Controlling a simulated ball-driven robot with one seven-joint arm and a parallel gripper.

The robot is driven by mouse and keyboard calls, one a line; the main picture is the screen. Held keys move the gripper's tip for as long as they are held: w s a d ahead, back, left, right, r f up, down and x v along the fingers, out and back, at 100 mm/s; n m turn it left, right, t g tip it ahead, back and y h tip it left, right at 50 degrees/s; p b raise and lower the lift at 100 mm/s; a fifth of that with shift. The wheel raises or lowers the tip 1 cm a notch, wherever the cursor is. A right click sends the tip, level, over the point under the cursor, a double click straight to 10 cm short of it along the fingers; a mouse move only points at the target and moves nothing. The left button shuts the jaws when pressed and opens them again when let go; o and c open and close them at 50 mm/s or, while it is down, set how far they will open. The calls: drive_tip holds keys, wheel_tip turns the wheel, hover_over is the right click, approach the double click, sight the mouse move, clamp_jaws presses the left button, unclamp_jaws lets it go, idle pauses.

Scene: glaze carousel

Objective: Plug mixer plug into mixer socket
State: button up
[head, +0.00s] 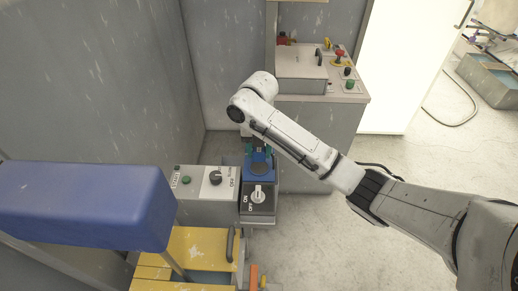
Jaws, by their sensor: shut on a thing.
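My gripper (257,150) points down over a grey box with a rotary ON/OFF switch (258,194), left of the picture's middle. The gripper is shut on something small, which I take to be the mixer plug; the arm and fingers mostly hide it. Just below the fingers is a blue part with a dark round face (258,169) on the top of the switch box, which looks like the mixer socket. I cannot tell whether the plug touches the socket or is apart from it.
A grey control box (205,183) with a green button and black knob adjoins on the left. A blue padded block (85,203) and a yellow cabinet (185,260) stand in front. A grey cabinet with a control panel (318,140) stands behind.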

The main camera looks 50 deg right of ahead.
sight(259, 160)
drive_tip(key=shift+f+b, duration=1.15)
drive_tip(key=shift+f, duration=0.55)
drive_tip(key=shift+p, duration=0.55)
idle(0.7)
drive_tip(key=shift+f+b, duration=0.4)
drive_tip(key=shift+f, duration=0.2)
idle(0.4)
drive_tip(key=o, duration=1)
drive_tip(key=shift+o, duration=0.2)
wheel_tip(259, 160, up, 11)
drive_tip(key=p, duration=0.3)
drive_tip(key=shift+f, duration=0.1)
